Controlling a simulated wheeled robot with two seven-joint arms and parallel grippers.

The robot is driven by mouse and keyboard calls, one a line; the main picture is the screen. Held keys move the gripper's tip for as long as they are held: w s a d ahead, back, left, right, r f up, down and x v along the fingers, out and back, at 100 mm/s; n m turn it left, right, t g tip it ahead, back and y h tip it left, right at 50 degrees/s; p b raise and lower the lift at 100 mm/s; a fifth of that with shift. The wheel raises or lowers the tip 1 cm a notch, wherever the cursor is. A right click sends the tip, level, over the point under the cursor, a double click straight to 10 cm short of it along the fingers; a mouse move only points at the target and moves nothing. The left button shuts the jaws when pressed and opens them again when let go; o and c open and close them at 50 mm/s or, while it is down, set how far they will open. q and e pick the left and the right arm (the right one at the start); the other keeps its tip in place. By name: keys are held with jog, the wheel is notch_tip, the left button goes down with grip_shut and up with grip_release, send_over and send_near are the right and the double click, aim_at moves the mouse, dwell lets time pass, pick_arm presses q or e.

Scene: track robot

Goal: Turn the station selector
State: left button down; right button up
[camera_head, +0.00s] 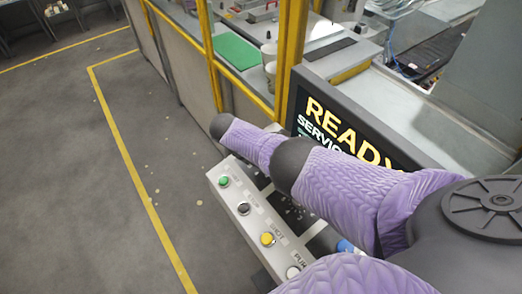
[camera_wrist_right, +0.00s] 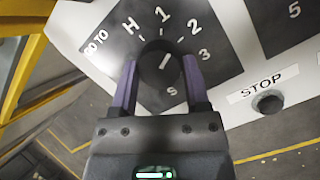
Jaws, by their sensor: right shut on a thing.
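The station selector is a round black knob (camera_wrist_right: 160,66) on a dark dial plate (camera_wrist_right: 120,48) marked GO TO, H, 1, 2, 3 and S, seen in the right wrist view. My right gripper (camera_wrist_right: 161,72) is shut on the knob, with one purple finger on each side of it. The white line on the knob slants up and right, roughly toward the 2. In the head view my purple arm hides the selector and the right gripper. My left gripper is not in view.
A black STOP button (camera_wrist_right: 269,103) is right of the dial. In the head view, the panel holds a green button (camera_head: 224,181), a black one (camera_head: 244,208) and a yellow one (camera_head: 267,239). A screen (camera_head: 345,125) reads READY. A yellow post (camera_head: 290,50) stands behind.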

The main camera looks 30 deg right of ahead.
jog(key=n+p, duration=0.1)
jog(key=n, duration=0.1)
jog(key=n+t+p, duration=0.1)
jog(key=shift+s+a+r+n, duration=0.1)
jog(key=shift+a+n, duration=0.05)
jog(key=shift+n, duration=0.25)
jog(key=n+t+p, duration=0.1)
jog(key=n+p, duration=0.1)
jog(key=n, duration=0.1)
jog(key=shift+n, duration=0.4)
jog(key=n+p, duration=0.1)
jog(key=n, duration=0.2)
jog(key=shift+s+t+y, duration=0.1)
jog(key=shift+t+y, duration=0.2)
jog(key=shift+y, duration=0.1)
jog(key=shift+n+p, duration=0.5)
jog(key=shift+n, duration=0.8)
jog(key=shift+s+t, duration=0.1)
jog(key=shift+t, duration=0.2)
jog(key=o, duration=1.3)
jog(key=p+v, duration=0.7)
jog(key=v, duration=0.2)
jog(key=shift+r, duration=0.35)
